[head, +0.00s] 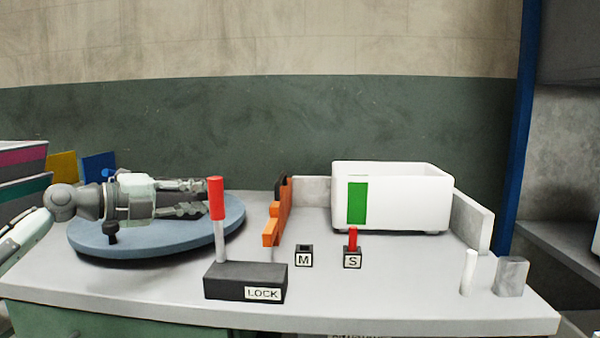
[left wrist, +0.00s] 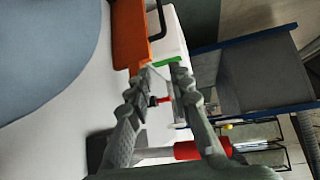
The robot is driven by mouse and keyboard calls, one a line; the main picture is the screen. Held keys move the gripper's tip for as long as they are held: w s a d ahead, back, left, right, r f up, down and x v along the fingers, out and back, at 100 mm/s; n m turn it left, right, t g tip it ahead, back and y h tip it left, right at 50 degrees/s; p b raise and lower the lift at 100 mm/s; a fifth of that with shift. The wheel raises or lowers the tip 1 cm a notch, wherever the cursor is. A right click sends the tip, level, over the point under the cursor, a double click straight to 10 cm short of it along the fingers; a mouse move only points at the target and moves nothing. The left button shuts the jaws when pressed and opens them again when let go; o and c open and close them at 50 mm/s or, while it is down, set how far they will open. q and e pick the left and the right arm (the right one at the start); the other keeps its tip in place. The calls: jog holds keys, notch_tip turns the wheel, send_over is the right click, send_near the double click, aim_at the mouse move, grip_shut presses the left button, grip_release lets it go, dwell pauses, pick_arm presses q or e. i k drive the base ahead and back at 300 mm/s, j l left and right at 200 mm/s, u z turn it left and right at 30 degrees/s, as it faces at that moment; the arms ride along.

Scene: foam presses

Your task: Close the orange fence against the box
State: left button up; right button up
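The orange fence (head: 278,217) stands on the worktop left of the white box (head: 410,200), with a clear gap between them. A dark part rises at its far end, and a black handle (left wrist: 160,20) shows beside the fence (left wrist: 128,36) in the left wrist view. The box has a green patch (head: 357,203) on its front. My left gripper (head: 204,197) is open and empty, pointing right over the blue-grey disc, left of the fence and apart from it. The red-topped lever partly covers its fingertips in the head view. My right gripper is not in view.
The red-topped lever (head: 216,200) stands upright on the LOCK block (head: 245,282). Small blocks marked M (head: 304,256) and S (head: 352,259) sit in front of the box. Grey walls stand behind the box and right of it (head: 472,220). The round disc (head: 150,236) is at left.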

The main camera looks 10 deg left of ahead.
aim_at(279, 209)
jog(key=i+l, duration=0.4)
jog(key=i, duration=0.2)
jog(key=i+l, duration=0.15)
jog(key=l, duration=0.25)
